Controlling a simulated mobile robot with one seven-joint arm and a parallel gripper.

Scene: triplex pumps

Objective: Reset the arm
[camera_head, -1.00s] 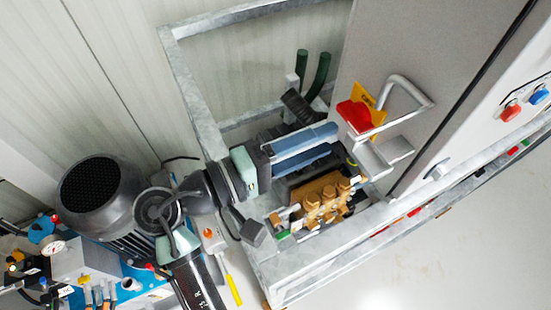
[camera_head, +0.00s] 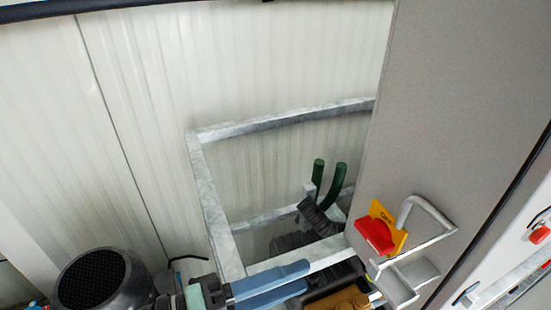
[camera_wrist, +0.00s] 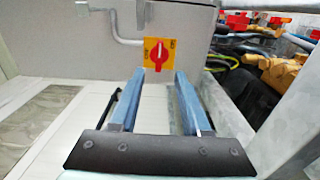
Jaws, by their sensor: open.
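My gripper (camera_wrist: 154,78) has two long blue fingers. In the wrist view they stand apart with nothing between them, and a red rotary switch (camera_wrist: 157,54) on a yellow plate shows beyond the tips. In the head view the blue fingers of my gripper (camera_head: 268,283) show low in the frame, pointing right towards the cabinet. The same red switch (camera_head: 374,235) is on the grey cabinet, to the right of and above the fingers. My gripper is apart from it. The rest of my arm is mostly cut off below the frame.
A metal frame (camera_head: 211,200) stands behind my gripper, before a pale panelled wall. A bent handle (camera_head: 432,222) sticks out from the cabinet (camera_head: 440,110). A black motor (camera_head: 95,283) is at lower left.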

